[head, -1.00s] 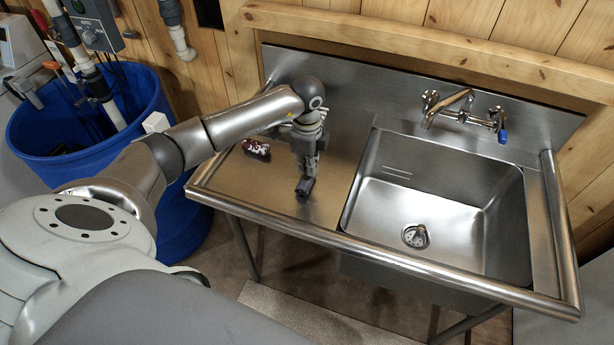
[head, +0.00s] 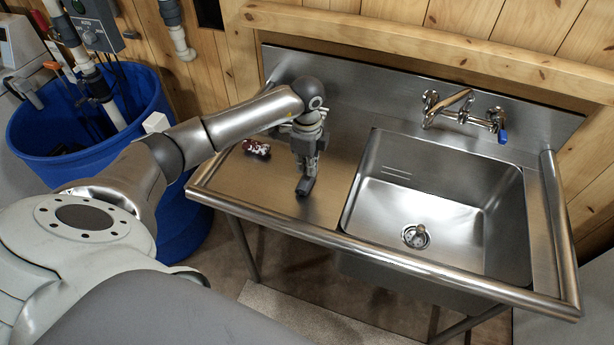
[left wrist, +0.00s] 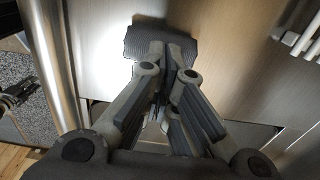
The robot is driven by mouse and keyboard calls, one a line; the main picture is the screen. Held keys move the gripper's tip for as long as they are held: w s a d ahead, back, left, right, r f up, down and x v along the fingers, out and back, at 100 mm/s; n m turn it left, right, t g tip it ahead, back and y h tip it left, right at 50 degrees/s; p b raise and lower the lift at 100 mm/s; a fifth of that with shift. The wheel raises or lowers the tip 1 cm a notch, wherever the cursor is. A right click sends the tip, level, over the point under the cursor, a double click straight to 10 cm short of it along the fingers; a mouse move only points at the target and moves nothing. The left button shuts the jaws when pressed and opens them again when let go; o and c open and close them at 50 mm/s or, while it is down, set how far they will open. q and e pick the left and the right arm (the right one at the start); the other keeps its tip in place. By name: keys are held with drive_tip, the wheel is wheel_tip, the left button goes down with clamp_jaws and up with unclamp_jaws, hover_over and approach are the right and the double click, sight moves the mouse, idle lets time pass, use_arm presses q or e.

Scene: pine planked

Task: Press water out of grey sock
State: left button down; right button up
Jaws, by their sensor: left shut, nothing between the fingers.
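My left gripper (head: 304,187) points down at the steel drainboard left of the sink, its fingers closed together, its tips low at the surface. In the left wrist view its fingers (left wrist: 168,75) meet, and a dark grey ribbed patch (left wrist: 160,38) shows at their tips. I cannot tell whether this patch is the fingertips or the grey sock under them. No other grey sock is visible. My right gripper is not in the head view; a dark jointed part at the left edge of the left wrist view may be it, too unclear to judge.
A small red, white and dark item (head: 256,147) lies on the drainboard (head: 240,185) behind and left of the gripper. The sink basin (head: 450,215) to the right looks empty. A faucet (head: 462,110) is above it. A blue barrel (head: 150,190) stands at left.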

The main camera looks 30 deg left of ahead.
sight(307, 182)
use_arm(q)
drive_tip(key=shift+f, duration=0.2)
drive_tip(key=shift+f+b, duration=0.75)
drive_tip(key=shift+f, duration=0.15)
drive_tip(key=shift+s+f, duration=0.25)
idle(0.5)
drive_tip(key=shift+r+p, duration=0.15)
drive_tip(key=shift+p, duration=0.3)
idle(0.8)
drive_tip(key=shift+p, duration=0.4)
idle(1.4)
